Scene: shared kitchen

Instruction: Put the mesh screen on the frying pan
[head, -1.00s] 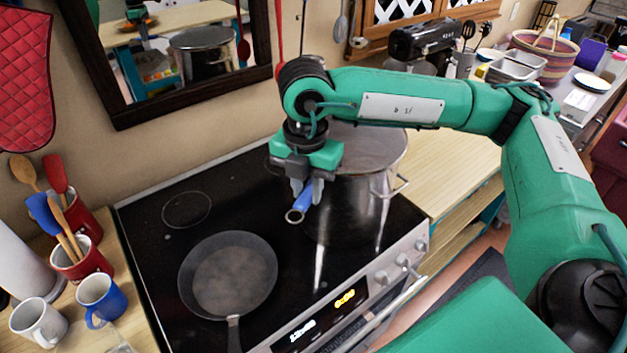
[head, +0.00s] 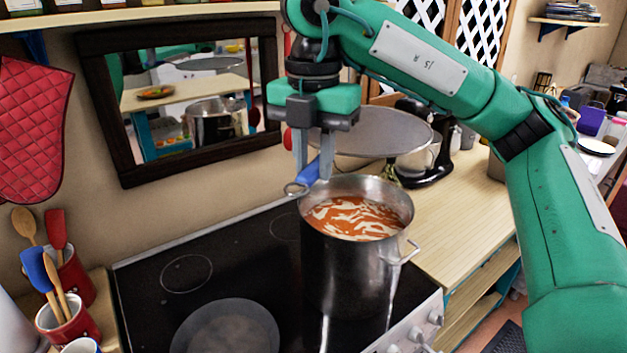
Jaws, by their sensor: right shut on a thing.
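The mesh screen (head: 372,131) is a round grey disc with a blue handle (head: 309,176) ending in a metal ring. My right gripper (head: 312,178) is shut on that handle and holds the screen in the air above the tall steel pot. The screen is clear of the pot's rim, toward its back. The dark frying pan (head: 225,328) sits on the front left of the black stovetop, cut off by the bottom edge of the view, so its handle is hidden. My left gripper is not in view.
The open pot (head: 345,265) of red soup stands on the stove's right side. Utensil crocks (head: 68,322) stand at the left. A dark stand mixer (head: 432,150) is behind the pot, below a wall mirror's right. The stovetop's back left is clear.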

